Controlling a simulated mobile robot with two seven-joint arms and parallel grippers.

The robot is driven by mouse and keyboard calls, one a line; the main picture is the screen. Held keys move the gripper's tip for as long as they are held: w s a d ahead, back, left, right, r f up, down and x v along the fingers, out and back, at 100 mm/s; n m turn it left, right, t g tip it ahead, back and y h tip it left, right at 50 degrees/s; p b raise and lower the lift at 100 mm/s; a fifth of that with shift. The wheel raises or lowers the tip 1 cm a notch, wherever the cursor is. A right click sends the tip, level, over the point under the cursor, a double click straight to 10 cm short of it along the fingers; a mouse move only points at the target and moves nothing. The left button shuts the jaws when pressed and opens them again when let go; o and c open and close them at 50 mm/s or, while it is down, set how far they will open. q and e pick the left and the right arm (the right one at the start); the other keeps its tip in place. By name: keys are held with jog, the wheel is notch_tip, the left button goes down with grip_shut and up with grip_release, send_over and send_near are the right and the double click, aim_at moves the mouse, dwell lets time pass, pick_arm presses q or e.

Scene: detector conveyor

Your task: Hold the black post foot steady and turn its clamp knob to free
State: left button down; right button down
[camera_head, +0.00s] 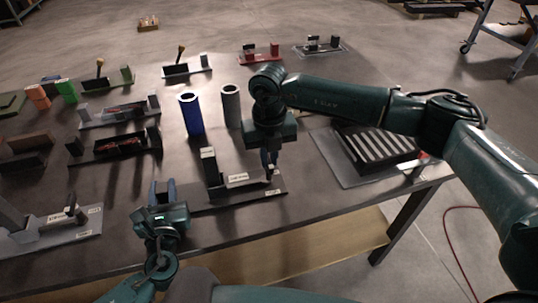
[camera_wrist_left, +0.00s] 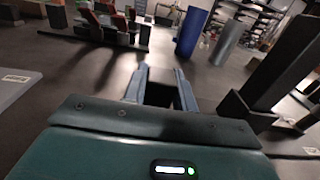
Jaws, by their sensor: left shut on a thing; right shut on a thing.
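The black post foot (camera_head: 200,197) lies along the front of the dark table, with an upright black post (camera_head: 211,167) and pale labels. The post also stands at the right in the left wrist view (camera_wrist_left: 283,62). My left gripper (camera_head: 162,190) is at the foot's left end. In the left wrist view its fingers (camera_wrist_left: 162,90) close on a dark block of the foot. My right gripper (camera_head: 269,165) points down at the foot's right end, shut on the small clamp knob, which its fingers mostly hide.
A blue cylinder (camera_head: 190,114) and a grey cylinder (camera_head: 231,106) stand behind the foot. A striped black unit (camera_head: 375,150) is at the right. A grey fixture (camera_head: 45,235) lies at the front left. Several small fixtures fill the back and left.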

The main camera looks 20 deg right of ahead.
aim_at(269, 160)
jog(key=shift+n, duration=0.3)
jog(key=n, duration=0.8)
dwell(0.6)
jog(key=c, duration=1.5)
grip_release()
jog(key=shift+r, duration=0.1)
notch_tip(269, 160, up, 12)
